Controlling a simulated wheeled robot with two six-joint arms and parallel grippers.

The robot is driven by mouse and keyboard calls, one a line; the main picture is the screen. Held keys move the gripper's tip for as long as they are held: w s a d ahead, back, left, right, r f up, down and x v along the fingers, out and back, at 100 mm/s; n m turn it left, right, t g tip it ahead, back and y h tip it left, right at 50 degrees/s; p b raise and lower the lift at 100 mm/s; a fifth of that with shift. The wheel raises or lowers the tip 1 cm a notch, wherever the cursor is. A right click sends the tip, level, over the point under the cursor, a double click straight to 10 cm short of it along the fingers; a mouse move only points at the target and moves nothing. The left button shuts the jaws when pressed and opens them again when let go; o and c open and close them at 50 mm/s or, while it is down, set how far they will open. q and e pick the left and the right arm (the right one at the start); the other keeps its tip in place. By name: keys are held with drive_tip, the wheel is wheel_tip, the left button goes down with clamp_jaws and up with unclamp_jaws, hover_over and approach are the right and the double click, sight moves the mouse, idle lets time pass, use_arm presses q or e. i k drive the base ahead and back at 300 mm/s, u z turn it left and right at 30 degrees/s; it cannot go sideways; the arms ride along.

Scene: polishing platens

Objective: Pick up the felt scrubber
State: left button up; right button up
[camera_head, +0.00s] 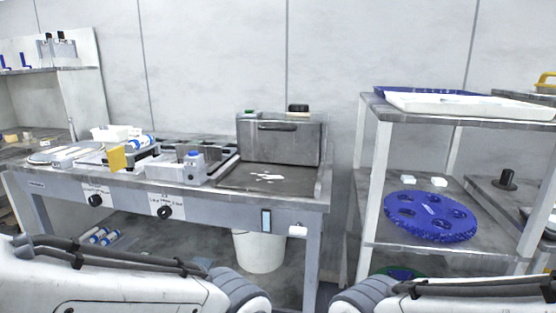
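No object is plainly readable as the felt scrubber. A small block with a dark top and pale lower part (298,110) sits on the grey metal box (275,140) at the back right of the bench; it may be the scrubber, but it is too small to be sure. A smaller green-and-white item (250,114) lies on the same box, to its left. My two white arms cross the bottom of the view, well in front of the bench. Both grippers are out of view.
The bench (240,199) has a recessed tray, a yellow card (117,159) and a white device (193,167). A white bucket (259,251) stands below. The right rack holds a blue perforated disc (430,216) and a white tray (470,105). Left shelves stand farther back.

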sight(294, 109)
drive_tip(key=z, duration=0.1)
drive_tip(key=i, duration=0.9)
drive_tip(key=z, duration=0.15)
